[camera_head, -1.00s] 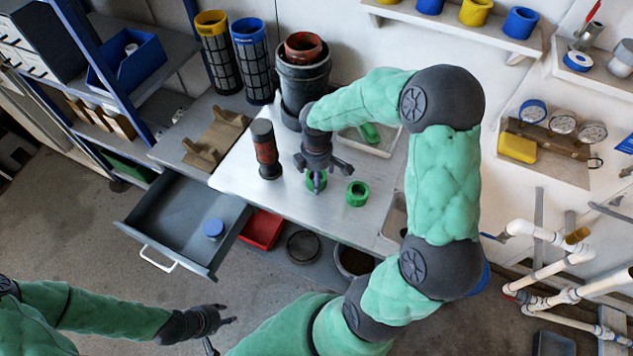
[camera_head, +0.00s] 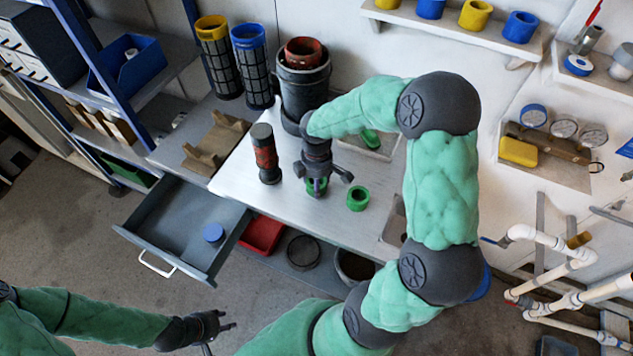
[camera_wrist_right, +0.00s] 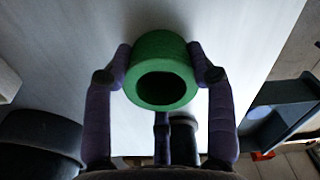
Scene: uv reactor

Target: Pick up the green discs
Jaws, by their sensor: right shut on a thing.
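My right gripper (camera_head: 318,184) points down at the white bench top and is shut on a green ring-shaped disc (camera_head: 316,190). In the right wrist view this disc (camera_wrist_right: 161,48) sits between the purple fingers, with its dark central hole facing the camera. I cannot tell whether it touches the bench. A second green disc (camera_head: 357,194) stands on the bench just right of the gripper. A green piece (camera_head: 370,138) lies in a tray behind, partly hidden by my right arm. My left gripper (camera_head: 222,338) is open and empty at the lower left, away from the bench.
A black-and-red cylinder (camera_head: 265,154) stands left of the right gripper, and a dark bucket (camera_head: 303,87) stands behind it. An open grey drawer (camera_head: 165,228) juts out at the left with a blue-topped item (camera_head: 214,234) inside. The bench's front strip is clear.

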